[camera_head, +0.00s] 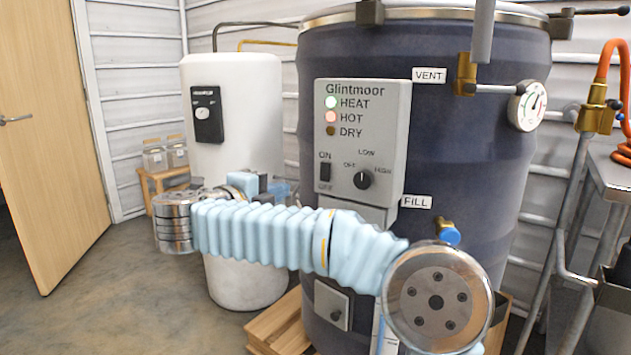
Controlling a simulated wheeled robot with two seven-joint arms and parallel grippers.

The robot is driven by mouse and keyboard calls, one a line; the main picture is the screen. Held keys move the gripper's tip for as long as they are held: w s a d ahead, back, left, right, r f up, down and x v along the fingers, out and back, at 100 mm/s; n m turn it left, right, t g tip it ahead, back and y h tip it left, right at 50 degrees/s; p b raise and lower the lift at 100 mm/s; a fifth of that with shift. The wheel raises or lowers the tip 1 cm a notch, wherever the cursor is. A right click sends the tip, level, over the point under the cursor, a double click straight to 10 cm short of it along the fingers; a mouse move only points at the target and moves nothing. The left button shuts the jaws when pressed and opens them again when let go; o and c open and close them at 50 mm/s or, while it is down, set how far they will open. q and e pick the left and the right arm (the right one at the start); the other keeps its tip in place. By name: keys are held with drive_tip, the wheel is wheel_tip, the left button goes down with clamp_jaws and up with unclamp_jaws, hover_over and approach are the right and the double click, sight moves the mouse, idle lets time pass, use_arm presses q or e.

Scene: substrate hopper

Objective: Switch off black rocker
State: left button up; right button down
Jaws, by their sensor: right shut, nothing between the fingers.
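The black rocker (325,172) sits on the grey Glintmoor control panel (391,130), between an ON label above and an OFF label below. Which way it is tipped is too small to tell. My pale-blue sleeved right arm crosses in front and partly hides the gripper. My left gripper is out of view.
A black knob (362,180) marked OFF, LOW, HIGH is right of the rocker. The panel is on a dark blue drum (464,150) with brass fittings and a gauge (528,106). A white tank (252,110) stands left; a metal table (610,168) stands right.

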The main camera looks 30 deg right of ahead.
sight(323, 177)
drive_tip(key=p+x, duration=0.1)
drive_tip(key=x, duration=1.3)
drive_tip(key=shift+w, duration=0.1)
